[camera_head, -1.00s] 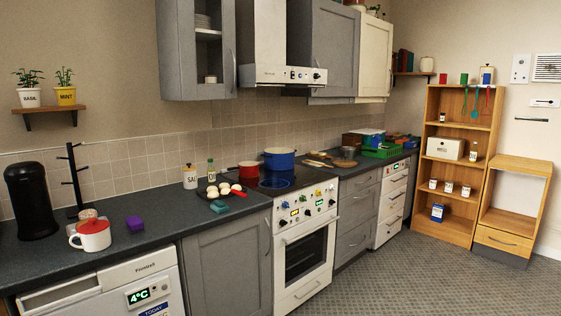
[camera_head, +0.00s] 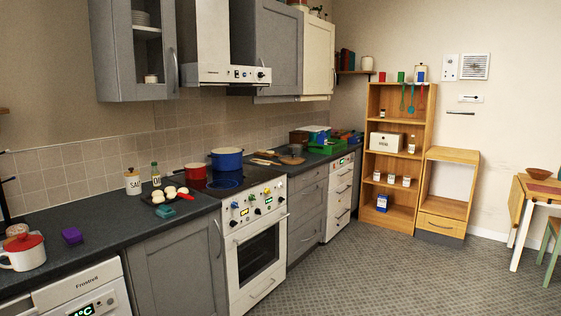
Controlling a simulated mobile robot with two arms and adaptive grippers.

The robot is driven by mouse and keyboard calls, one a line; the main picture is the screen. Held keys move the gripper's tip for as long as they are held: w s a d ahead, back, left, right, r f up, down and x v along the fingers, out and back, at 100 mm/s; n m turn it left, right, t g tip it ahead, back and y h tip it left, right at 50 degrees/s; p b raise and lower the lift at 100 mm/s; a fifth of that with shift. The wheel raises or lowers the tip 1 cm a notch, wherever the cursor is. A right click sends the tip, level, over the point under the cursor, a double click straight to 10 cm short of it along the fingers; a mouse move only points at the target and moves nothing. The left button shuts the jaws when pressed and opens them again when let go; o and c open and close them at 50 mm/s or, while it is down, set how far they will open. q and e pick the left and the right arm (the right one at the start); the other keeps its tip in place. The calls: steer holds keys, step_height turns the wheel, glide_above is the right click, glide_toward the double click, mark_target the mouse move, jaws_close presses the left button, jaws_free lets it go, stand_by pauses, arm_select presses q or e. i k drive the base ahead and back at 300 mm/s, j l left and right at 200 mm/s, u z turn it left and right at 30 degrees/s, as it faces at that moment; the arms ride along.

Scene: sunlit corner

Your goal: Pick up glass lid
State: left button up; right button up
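A small, round, see-through item with a brown base (camera_head: 291,159) sits on the dark counter right of the stove. It may be the glass lid, but it is too small to tell. A blue pot (camera_head: 226,160) stands on the hob at the back, and a red pot (camera_head: 196,172) stands to its left. I see no lid on either pot for certain. Neither of my grippers is in view.
The dark counter (camera_head: 120,222) runs along the left wall, with the white stove (camera_head: 255,250) set in it. A green crate (camera_head: 322,148) stands farther along. A wooden shelf (camera_head: 372,150) and a small table (camera_head: 520,190) are at right. The tiled floor (camera_head: 390,275) is clear.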

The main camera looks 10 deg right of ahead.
mark_target(293, 156)
steer(key=i+l+z, duration=0.3)
steer(key=i, duration=0.2)
steer(key=i+l+z, duration=0.2)
steer(key=i+z, duration=0.15)
steer(key=i, duration=0.15)
steer(key=i+z, duration=0.3)
steer(key=i, duration=2.65)
steer(key=i+l+u, duration=0.1)
steer(key=i+u, duration=0.2)
steer(key=i, duration=0.2)
steer(key=i+l+u, duration=0.3)
steer(key=i, duration=0.15)
steer(key=i+l+u, duration=0.3)
steer(key=i, duration=0.15)
